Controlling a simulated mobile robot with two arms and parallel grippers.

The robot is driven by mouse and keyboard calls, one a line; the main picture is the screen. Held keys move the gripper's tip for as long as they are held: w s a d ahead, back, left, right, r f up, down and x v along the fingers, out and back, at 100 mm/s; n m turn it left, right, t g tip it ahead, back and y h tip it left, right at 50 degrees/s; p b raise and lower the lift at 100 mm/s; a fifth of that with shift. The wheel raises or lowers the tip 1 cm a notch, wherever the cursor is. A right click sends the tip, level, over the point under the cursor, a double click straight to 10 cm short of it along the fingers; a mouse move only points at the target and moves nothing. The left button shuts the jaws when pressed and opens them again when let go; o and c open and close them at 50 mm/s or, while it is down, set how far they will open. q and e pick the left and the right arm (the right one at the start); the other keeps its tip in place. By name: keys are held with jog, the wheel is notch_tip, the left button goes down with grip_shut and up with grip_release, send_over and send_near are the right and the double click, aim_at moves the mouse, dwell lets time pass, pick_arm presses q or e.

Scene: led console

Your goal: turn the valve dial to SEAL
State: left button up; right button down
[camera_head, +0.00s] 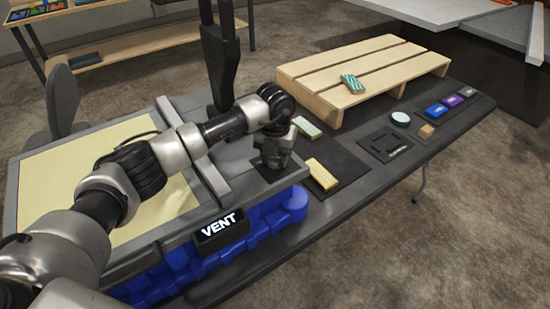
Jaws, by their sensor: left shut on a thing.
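The console (185,240) has a grey top and a blue lower body. A black display (222,228) on its front edge reads VENT in white letters. My left gripper (272,162) points down at the console's right end, over a dark square plate (283,170). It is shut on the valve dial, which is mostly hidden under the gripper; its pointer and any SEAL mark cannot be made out. My right gripper is not in view.
A wooden pallet (322,97) stands on the table, with a teal striped block (352,83) on it. A yellow block (321,174) and a pale green block (306,127) lie right of the gripper. A round white-topped item (401,119) and small coloured boxes lie farther right.

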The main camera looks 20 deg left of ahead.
pick_arm(q)
jog(key=m+b, duration=0.3)
jog(key=m, duration=0.1)
jog(key=shift+f, duration=0.15)
jog(key=m+b, duration=0.3)
jog(key=m, duration=0.1)
jog(key=shift+m+b, duration=0.3)
jog(key=shift+m, duration=0.1)
jog(key=m+b, duration=0.2)
jog(key=m, duration=0.2)
jog(key=shift+m+b, duration=0.8)
jog(key=shift+m, duration=1.1)
jog(key=shift+r, duration=0.2)
jog(key=o, duration=0.9)
notch_tip(320, 180, up, 11)
jog(key=shift+f+b, duration=0.1)
jog(key=shift+b, duration=0.3)
